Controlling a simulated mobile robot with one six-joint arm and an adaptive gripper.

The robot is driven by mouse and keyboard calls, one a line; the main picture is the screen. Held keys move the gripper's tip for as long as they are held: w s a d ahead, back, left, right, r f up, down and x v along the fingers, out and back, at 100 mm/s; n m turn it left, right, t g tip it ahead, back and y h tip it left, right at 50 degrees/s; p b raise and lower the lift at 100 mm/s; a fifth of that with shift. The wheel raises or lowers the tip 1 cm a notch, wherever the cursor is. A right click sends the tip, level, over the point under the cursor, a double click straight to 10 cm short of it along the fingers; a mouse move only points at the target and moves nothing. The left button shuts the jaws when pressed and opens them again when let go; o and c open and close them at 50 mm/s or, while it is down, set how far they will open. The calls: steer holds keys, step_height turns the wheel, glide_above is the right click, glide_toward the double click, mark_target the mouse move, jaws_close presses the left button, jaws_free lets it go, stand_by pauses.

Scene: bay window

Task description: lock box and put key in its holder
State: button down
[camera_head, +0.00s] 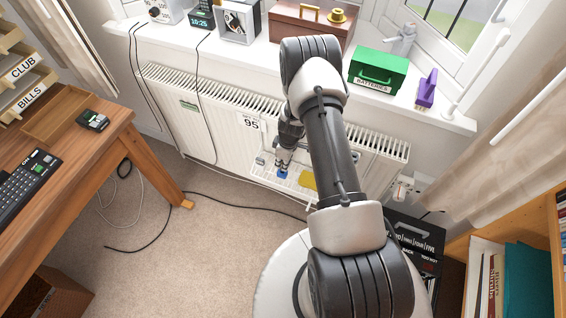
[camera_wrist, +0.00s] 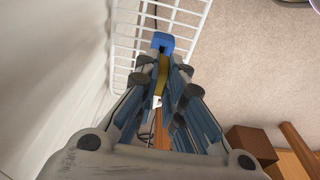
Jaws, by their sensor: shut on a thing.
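My gripper (camera_head: 282,167) is low in front of the radiator, over a white wire rack (camera_wrist: 125,35). It is shut on a small blue thing (camera_head: 283,174), which also shows at the fingertips in the wrist view (camera_wrist: 162,42). I cannot tell whether this is the key. A narrow yellow strip (camera_wrist: 162,75) shows between the fingers; whether it is held or lies behind is unclear. A brown box (camera_head: 292,27) with gold fittings sits closed on the windowsill, far from my gripper. I cannot make out its lock or a key holder.
A green box (camera_head: 378,70) marked BATTERIES and a purple thing (camera_head: 427,88) stand on the sill. A yellow thing (camera_head: 308,180) lies right of my gripper at the rack. Cables hang over the radiator (camera_head: 215,110). The desk (camera_head: 95,150) stands left, with open carpet between.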

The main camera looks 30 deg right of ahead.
steer(key=shift+f, duration=1.65)
steer(key=c, duration=1.6)
jaws_free()
steer(key=shift+r, duration=0.1)
steer(key=r, duration=0.7)
steer(key=s+d+r, duration=0.1)
steer(key=r, duration=0.3)
steer(key=shift+s+r, duration=0.1)
steer(key=shift+r, duration=0.25)
steer(key=shift+a, duration=0.1)
